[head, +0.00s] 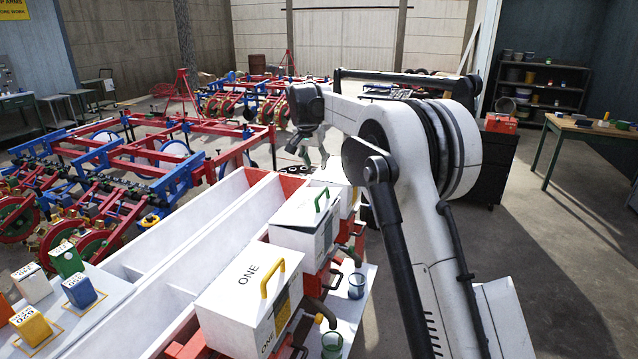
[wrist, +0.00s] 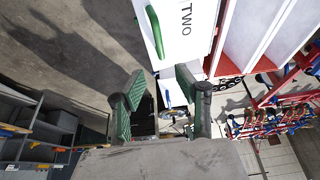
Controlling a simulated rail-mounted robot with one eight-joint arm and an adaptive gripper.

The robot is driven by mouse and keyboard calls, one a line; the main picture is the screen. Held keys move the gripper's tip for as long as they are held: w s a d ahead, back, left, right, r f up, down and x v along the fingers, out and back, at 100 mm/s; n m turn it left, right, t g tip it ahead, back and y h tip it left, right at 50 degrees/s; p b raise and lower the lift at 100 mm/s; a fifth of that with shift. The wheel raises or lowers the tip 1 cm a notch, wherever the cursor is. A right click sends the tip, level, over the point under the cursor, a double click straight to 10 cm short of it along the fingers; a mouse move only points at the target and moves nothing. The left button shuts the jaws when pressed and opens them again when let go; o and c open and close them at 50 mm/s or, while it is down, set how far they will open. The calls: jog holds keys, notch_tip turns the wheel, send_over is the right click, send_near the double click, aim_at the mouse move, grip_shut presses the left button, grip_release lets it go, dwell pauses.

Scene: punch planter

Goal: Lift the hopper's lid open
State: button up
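White hoppers stand in a row in the head view. The nearest hopper (head: 237,290) is marked ONE and has a yellow lid handle (head: 273,278). The hopper behind it (head: 300,238) has a green handle (head: 322,199). A third white hopper (head: 350,205) is partly hidden by my arm. My gripper (head: 307,153) hangs above the far end of the row, beyond the green handle. In the wrist view my gripper (wrist: 159,82) is open and empty with green pads. The hopper marked TWO (wrist: 188,22) and its green handle (wrist: 155,32) are ahead of the fingers, apart from them.
Long white open troughs (head: 205,245) lie left of the hoppers. Cups (head: 332,342) stand on a ledge at their right. Small coloured boxes (head: 67,260) sit at the left. Red and blue machinery (head: 110,170) fills the left side. A workbench (head: 590,130) stands right, with open floor before it.

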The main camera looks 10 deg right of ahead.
aim_at(321, 192)
jog(key=x, duration=0.6)
jog(key=p+x, duration=0.1)
jog(key=x, duration=0.6)
jog(key=shift+s, duration=0.25)
grip_shut()
